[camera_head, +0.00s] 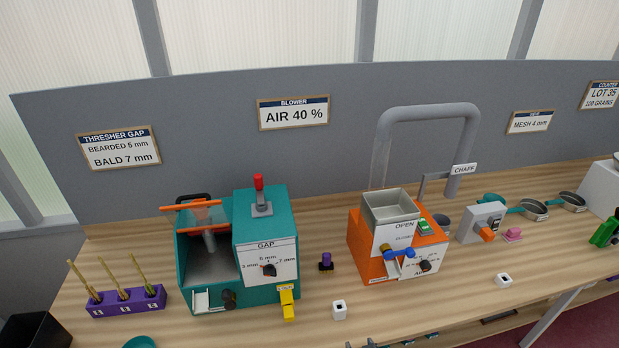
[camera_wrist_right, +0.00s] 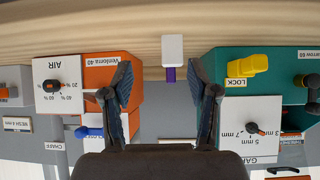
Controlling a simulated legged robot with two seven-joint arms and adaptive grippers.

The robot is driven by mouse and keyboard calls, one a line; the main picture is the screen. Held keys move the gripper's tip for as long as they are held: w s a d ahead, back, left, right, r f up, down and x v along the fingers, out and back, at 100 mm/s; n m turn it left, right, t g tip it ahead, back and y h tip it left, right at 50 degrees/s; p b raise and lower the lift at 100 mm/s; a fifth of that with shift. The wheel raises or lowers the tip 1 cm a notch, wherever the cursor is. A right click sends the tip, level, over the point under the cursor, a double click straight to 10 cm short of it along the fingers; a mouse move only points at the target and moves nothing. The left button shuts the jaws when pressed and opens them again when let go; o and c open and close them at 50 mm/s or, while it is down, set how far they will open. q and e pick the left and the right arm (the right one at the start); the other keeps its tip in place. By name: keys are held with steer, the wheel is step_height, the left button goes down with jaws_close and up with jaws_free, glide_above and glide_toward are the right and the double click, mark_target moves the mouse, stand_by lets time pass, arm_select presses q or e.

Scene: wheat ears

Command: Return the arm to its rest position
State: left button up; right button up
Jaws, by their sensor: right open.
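My right gripper (camera_wrist_right: 160,75) shows in the wrist view as two dark blue fingers spread apart with nothing between them. In the head view, a few small dark bits at the bottom edge may be part of it; I cannot tell its full pose there. The wrist picture is upside down. In it the orange blower (camera_wrist_right: 112,75) lies left of the fingers and the teal thresher (camera_wrist_right: 235,60) lies right of them. My left gripper is not seen.
The head view shows the teal thresher (camera_head: 262,213), the orange blower (camera_head: 365,258) and a purple rack (camera_head: 128,303) with ears. White blocks (camera_head: 339,310) (camera_head: 504,280) and a purple piece (camera_head: 326,261) stand on the wooden bench (camera_head: 460,290). A grey panel (camera_head: 210,130) rises behind.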

steer(key=s+d+f+g+h, duration=0.1)
steer(key=s+d+g, duration=0.2)
steer(key=s, duration=1)
steer(key=s+d+f+g, duration=0.1)
steer(key=s+d+g, duration=0.2)
steer(key=s, duration=0.9)
step_height(320, 180, down, 30)
steer(key=s+a+f+g+b, duration=0.1)
steer(key=s+g+b, duration=0.1)
steer(key=b, duration=0.3)
arm_select(q)
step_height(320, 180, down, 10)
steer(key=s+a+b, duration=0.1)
steer(key=b, duration=0.3)
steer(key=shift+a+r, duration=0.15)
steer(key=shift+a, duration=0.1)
arm_select(e)
steer(key=s+d+f+g, duration=0.1)
steer(key=s+d+f, duration=0.2)
steer(key=s+f, duration=1.5)
step_height(320, 180, down, 3)
steer(key=shift+d+r+n+h, duration=0.1)
steer(key=shift+d+n+h, duration=0.05)
steer(key=shift+n+h, duration=0.15)
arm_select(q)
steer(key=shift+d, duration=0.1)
arm_select(e)
steer(key=shift+s, duration=0.1)
